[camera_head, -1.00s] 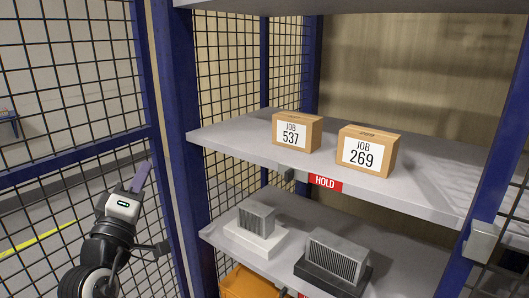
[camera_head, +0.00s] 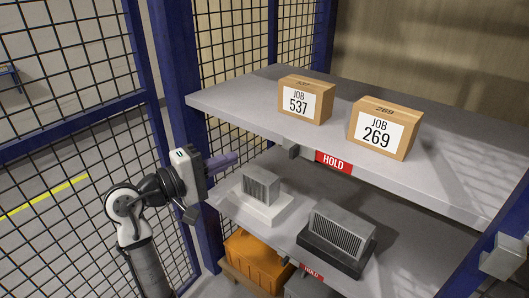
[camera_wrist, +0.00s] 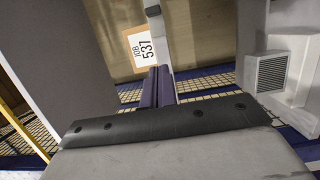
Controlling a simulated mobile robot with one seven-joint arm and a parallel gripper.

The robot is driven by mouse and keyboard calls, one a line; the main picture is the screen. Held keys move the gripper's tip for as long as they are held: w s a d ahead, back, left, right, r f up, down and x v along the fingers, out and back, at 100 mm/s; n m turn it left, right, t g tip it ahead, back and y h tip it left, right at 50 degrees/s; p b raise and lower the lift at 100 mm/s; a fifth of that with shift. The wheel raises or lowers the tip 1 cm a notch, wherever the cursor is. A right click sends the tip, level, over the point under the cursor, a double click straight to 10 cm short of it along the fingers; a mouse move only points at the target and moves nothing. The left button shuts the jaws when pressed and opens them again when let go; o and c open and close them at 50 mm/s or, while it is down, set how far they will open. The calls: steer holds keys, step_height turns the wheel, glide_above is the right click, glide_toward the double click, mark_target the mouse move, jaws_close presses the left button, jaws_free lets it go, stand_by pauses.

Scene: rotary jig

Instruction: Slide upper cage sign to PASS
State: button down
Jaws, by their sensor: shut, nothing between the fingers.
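The upper sign (camera_head: 333,162) reads HOLD in white on red and sits on the front edge of the upper shelf. A small dark grey block (camera_head: 293,151) is on the same edge, just left of the red face. My gripper (camera_head: 235,158) is shut and empty, left of the block and apart from it, near the shelf's front left. Its purple fingers lie together in the wrist view (camera_wrist: 157,72). The sign's red face is not visible in the wrist view.
Boxes JOB 537 (camera_head: 305,100) and JOB 269 (camera_head: 384,130) stand on the upper shelf (camera_head: 235,102). Below are two finned grey parts (camera_head: 261,188) (camera_head: 338,232), a lower HOLD sign (camera_head: 312,272) and an orange bin (camera_head: 257,262). A blue post (camera_head: 170,80) stands left.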

mark_target(289, 144)
steer(key=p+x, duration=0.2)
steer(key=x, duration=0.7)
steer(key=shift+w+d+r, duration=0.1)
steer(key=shift+w+d, duration=0.05)
steer(key=shift+d, duration=0.05)
steer(key=d, duration=0.1)
steer(key=s+d+p, duration=0.1)
steer(key=shift+s+d, duration=0.3)
steer(key=shift+d, duration=0.1)
steer(key=shift+s+d, duration=0.25)
steer(key=shift+d, duration=0.1)
